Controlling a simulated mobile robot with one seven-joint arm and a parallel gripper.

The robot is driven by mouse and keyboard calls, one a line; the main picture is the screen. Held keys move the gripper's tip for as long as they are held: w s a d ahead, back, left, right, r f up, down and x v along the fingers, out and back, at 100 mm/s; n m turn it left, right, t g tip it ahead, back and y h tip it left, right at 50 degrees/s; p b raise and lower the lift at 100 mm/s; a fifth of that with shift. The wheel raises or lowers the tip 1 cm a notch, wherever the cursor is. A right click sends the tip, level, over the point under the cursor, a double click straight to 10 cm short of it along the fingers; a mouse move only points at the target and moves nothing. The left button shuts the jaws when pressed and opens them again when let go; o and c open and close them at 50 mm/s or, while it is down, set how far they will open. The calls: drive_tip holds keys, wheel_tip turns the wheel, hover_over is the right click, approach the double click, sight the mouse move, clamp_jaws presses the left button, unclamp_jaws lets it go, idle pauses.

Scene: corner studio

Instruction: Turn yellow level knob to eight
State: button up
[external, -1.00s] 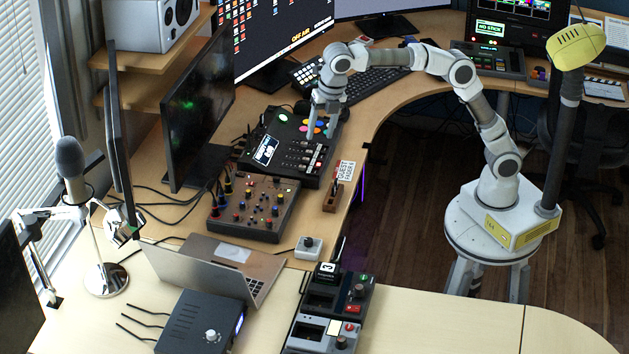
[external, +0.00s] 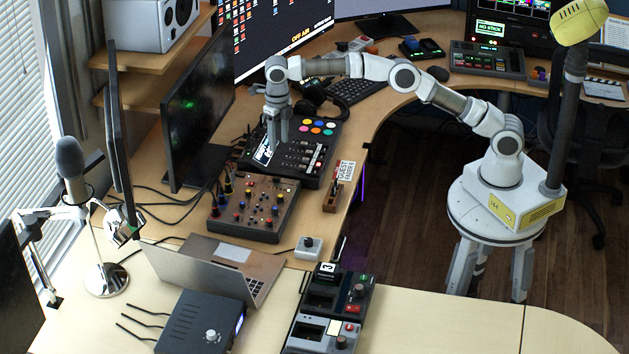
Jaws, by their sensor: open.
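The brown mixer (external: 254,208) lies on the desk at the left of the bench corner, its face covered with small coloured knobs, some yellowish. They are too small to tell which is the yellow level knob or to read any scale. My gripper (external: 277,143) points down with its two fingers over the left part of the black pad controller (external: 312,152), behind the mixer. Nothing shows between the fingers. I cannot tell whether the fingertips touch the controller.
A black monitor (external: 197,108) stands left of the mixer, with cables on the desk. The laptop (external: 205,272) and a small grey box with a knob (external: 309,247) sit in front of it. A small sign on a wooden stand (external: 338,188) is at its right.

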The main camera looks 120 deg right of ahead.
sight(281, 195)
wheel_tip(281, 195, down, 20)
drive_tip(key=b, duration=0.3)
drive_tip(key=shift+r, duration=0.2)
clamp_jaws()
idle(0.3)
